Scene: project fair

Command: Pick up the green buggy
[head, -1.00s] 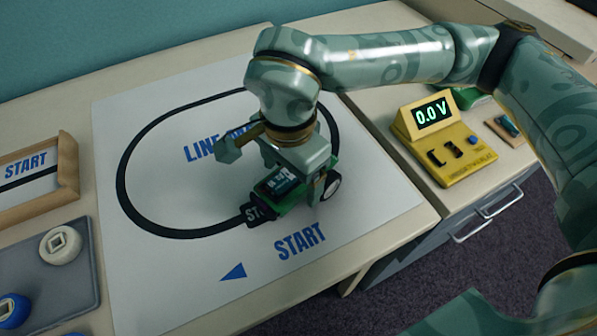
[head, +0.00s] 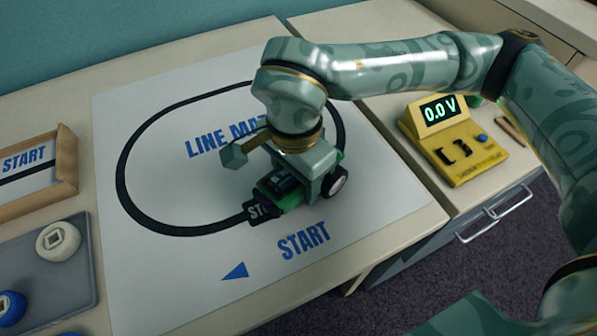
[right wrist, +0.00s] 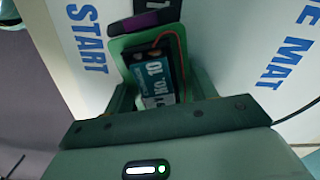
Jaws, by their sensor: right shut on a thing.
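The green buggy (head: 291,201) stands on the white line mat by the STOP mark on the black track. A black and blue battery pack lies on its top, and one dark wheel with a white hub shows at its right. My right gripper (head: 300,180) comes down from above and is shut on the buggy, hiding part of its body. In the right wrist view the buggy (right wrist: 117,47) lies between the fingers (right wrist: 158,96), with its battery labelled NO. 10 and a purple part at its far end. I see no clear gap under the buggy. My left gripper is out of view.
The mat (head: 150,275) has free room around the track. A framed START panel (head: 68,165) and a grey tray (head: 85,285) with white and blue wheels stand at left. A yellow voltage meter (head: 470,165) reading 0.0 V stands on the right-hand cabinet.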

